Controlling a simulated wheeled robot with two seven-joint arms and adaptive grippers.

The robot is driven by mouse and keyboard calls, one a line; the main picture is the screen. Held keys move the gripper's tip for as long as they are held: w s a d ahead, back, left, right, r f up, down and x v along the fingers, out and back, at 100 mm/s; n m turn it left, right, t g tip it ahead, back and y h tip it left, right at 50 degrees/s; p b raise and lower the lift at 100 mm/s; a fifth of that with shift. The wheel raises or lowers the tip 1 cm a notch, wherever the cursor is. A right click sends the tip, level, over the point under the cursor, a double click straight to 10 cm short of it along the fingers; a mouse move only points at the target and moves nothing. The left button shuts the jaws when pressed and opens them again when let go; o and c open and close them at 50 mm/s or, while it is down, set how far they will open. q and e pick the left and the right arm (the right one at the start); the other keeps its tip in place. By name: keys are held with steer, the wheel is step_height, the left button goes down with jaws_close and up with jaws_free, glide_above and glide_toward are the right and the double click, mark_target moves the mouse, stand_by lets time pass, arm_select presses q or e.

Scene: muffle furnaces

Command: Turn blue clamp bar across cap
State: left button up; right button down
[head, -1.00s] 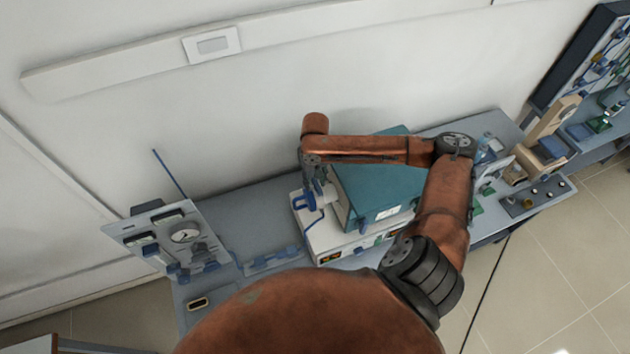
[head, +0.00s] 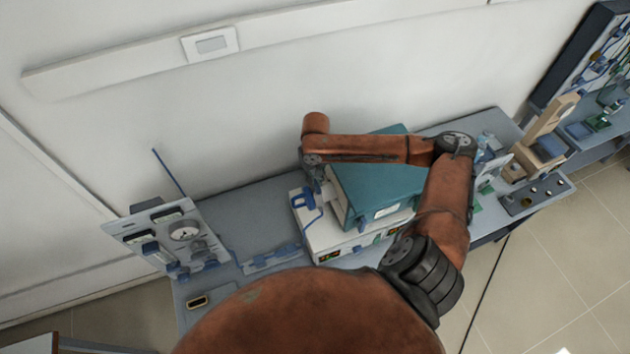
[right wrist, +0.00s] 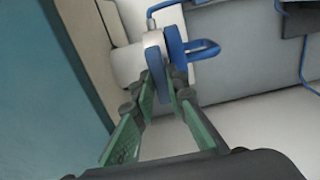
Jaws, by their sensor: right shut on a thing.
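The blue clamp bar (right wrist: 156,72) stands across the front of a white round cap (right wrist: 128,64) in the right wrist view. A second blue disc (right wrist: 177,48) and a blue loop (right wrist: 205,49) sit just right of it. My right gripper (right wrist: 162,88) has green-padded fingers, close together on the lower end of the bar. In the head view my right gripper (head: 317,179) reaches down at the left side of the teal furnace (head: 372,183), by blue fittings (head: 303,200). The contact is too small to see there. My left gripper is out of view.
The furnace stands on a white base unit (head: 335,240) on a grey bench (head: 262,210). A gauge panel (head: 170,235) stands at the left, with a thin blue rod behind it. The wall is close behind. Bench space left of the furnace is mostly clear.

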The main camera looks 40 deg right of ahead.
steer(key=shift+s, duration=0.1)
steer(key=shift+r+n+p, duration=0.1)
steer(key=shift+n+p, duration=0.3)
steer(key=shift+p, duration=0.25)
steer(key=shift+n+p, duration=1)
steer(key=shift+p, duration=0.25)
steer(key=shift+n+p, duration=0.5)
steer(key=shift+n, duration=1.3)
steer(key=n, duration=0.4)
steer(key=shift+n, duration=0.3)
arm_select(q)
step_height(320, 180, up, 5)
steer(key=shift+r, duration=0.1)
arm_select(e)
steer(key=n, duration=0.6)
steer(key=shift+n, duration=0.4)
steer(key=shift+d, duration=0.1)
